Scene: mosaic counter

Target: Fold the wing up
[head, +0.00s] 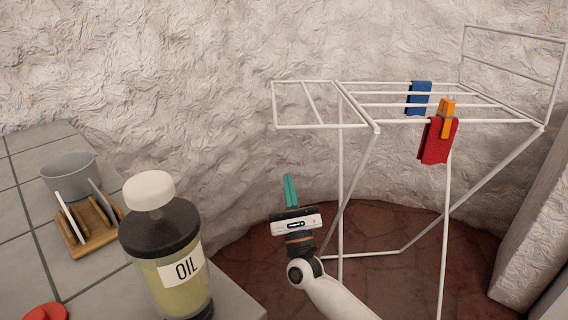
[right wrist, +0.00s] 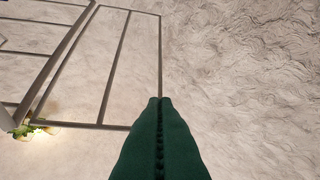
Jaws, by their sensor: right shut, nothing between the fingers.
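A white drying rack (head: 405,122) stands on the floor by the wall. Its left wing (head: 274,105) sticks out about level from the left end of the rack top. Its right wing (head: 512,34) stands up at the far end. My right gripper (head: 290,176) is shut and empty, its green fingers pointing up, below the left wing in the head view. In the right wrist view the shut fingers (right wrist: 160,100) show near the corner of the left wing (right wrist: 160,55); I cannot tell that they touch it. My left gripper is not in view.
On the tiled counter (head: 25,215) stand an oil bottle (head: 165,270), a wooden plate rack (head: 85,243) and a grey pot (head: 68,175).

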